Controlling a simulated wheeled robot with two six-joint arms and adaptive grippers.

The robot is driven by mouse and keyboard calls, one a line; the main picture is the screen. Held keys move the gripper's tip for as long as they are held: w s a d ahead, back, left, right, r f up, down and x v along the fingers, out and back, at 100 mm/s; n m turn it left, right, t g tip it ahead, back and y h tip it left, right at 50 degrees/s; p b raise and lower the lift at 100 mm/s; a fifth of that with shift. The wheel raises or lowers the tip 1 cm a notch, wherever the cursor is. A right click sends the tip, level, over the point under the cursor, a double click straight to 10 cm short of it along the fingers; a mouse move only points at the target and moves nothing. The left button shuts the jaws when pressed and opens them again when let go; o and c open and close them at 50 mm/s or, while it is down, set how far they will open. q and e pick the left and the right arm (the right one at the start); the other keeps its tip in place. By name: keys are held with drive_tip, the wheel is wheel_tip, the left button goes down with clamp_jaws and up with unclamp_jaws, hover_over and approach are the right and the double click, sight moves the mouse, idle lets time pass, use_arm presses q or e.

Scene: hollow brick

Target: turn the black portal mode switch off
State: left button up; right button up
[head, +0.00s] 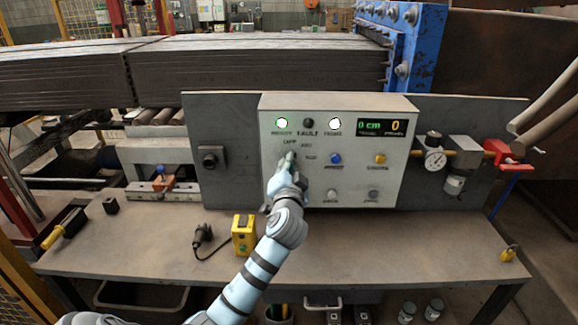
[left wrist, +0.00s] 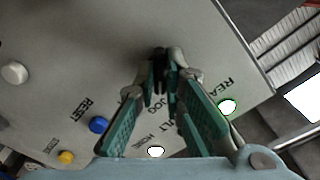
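The grey control panel (head: 390,160) stands upright at the back of the bench. My left gripper (head: 288,160) is at the panel's left part, below the lit green lamp. In the left wrist view, the black switch (left wrist: 160,56) shows between the tips of my left gripper (left wrist: 161,78), with one teal-padded finger on each side. I cannot tell whether the tips press on it. The fingers hide part of the switch and its labels; "JOG" is readable beside it. The switch's setting is not clear. My right gripper is not in view.
The panel carries a lit white lamp (head: 334,123), a dark lamp (head: 308,122), a blue button (head: 335,159), a yellow button (head: 379,158) and a display (head: 382,127). A yellow box (head: 243,236) stands on the bench. The bench's right part is mostly clear.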

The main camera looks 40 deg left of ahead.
use_arm(q)
drive_tip(key=shift+f+n, duration=0.1)
drive_tip(key=shift+n, duration=0.3)
clamp_jaws()
drive_tip(key=shift+n+b, duration=2.2)
drive_tip(key=shift+n, duration=1.9)
drive_tip(key=o, duration=0.7)
unclamp_jaws()
drive_tip(key=shift+d, duration=0.1)
